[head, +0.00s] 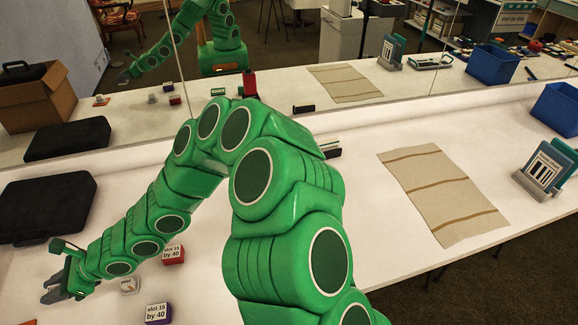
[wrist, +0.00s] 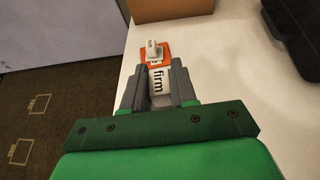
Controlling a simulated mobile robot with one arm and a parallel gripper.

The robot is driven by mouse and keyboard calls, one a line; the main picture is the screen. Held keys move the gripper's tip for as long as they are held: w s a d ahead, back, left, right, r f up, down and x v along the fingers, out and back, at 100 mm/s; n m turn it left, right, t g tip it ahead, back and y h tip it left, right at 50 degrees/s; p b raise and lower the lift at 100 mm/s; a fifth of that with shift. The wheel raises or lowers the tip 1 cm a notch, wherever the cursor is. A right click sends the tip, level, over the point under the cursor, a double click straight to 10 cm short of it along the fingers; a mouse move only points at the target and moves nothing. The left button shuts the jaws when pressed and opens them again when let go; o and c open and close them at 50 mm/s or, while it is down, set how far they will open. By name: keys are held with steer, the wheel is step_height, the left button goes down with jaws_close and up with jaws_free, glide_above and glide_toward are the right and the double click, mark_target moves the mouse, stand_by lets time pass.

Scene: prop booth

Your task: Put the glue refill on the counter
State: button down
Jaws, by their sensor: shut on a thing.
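My gripper (head: 54,292) is low at the left end of the white counter (head: 200,262). In the wrist view my gripper (wrist: 158,84) is shut on a white block marked "firm" (wrist: 159,80), held between its grey fingers. I cannot tell for sure whether this block is the glue refill. In the head view the fingers and arm hide it. Just beyond the fingertips is an orange piece with a white top (wrist: 155,53). Whether the held block touches the counter is not clear.
A cardboard box (wrist: 170,8) stands ahead. A beige cloth (head: 440,195) lies right. A mirror backs the counter.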

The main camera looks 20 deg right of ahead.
step_height(320, 180, up, 4)
steer(key=shift+r, duration=0.25)
steer(key=w+d+m+t, duration=0.45)
steer(key=w+d, duration=0.85)
steer(key=w, duration=0.4)
steer(key=w+d+m+t+h, duration=0.1)
steer(key=w+d+m+t, duration=0.1)
steer(key=w+d, duration=0.45)
steer(key=w+d+m+t+h, duration=0.1)
steer(key=w+d+m+t, duration=0.15)
steer(key=d, duration=0.75)
steer(key=w+d+m+t+h, duration=0.1)
steer(key=w+d+t, duration=0.1)
steer(key=w+d, duration=0.45)
steer(key=m+t+h, duration=0.4)
steer(key=m+h, duration=0.5)
steer(key=h, duration=0.1)
glide_above(342, 171)
steer(key=shift+f, duration=7.4)
